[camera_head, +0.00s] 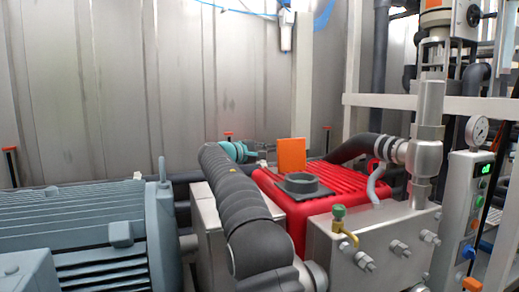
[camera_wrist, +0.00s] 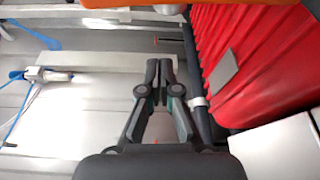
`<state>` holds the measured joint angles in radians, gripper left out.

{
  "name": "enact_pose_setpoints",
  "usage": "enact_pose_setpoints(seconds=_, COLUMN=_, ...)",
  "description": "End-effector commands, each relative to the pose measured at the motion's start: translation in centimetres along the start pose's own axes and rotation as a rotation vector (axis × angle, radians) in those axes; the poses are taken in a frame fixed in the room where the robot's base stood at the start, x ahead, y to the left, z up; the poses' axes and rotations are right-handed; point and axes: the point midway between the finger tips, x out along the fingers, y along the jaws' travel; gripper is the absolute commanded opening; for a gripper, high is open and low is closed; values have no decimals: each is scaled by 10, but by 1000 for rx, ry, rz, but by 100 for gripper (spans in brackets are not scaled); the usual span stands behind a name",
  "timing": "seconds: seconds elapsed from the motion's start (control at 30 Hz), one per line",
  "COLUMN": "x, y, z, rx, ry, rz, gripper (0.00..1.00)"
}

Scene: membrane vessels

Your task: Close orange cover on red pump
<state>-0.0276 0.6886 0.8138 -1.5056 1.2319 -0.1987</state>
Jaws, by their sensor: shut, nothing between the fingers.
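The red pump (camera_head: 345,182) is a ribbed red block at the centre right, and its red ribs fill the right of the wrist view (camera_wrist: 260,60). The orange cover (camera_head: 291,156) stands upright, open, behind a dark grey filler opening (camera_head: 302,186) on the pump's top. An orange strip of it crosses the top edge of the wrist view (camera_wrist: 200,3). My gripper (camera_wrist: 159,64) is shut and empty, with its fingertips together. In the head view it is small and partly hidden, just left of the cover, apparently behind the pump's far edge. I cannot tell whether it touches the cover.
A blue-grey ribbed motor (camera_head: 80,225) stands at the left. A steel block with bolts (camera_head: 375,245) and a vertical steel pipe (camera_head: 428,140) stand front right. A control box with a gauge (camera_head: 470,205) is at the far right. A corrugated metal wall (camera_head: 190,80) closes the back.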

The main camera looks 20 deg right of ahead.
Motion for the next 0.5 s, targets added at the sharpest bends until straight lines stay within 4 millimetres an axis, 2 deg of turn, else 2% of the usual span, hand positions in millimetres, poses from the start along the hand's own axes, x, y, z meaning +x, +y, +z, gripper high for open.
enact_pose_setpoints(seconds=0.1, x=18, y=1, z=1, rx=1, ry=-2, rz=-1, gripper=0)
enact_pose_setpoints(seconds=0.5, x=7, y=-1, z=32, rx=1, ry=-2, rz=-1, gripper=0)
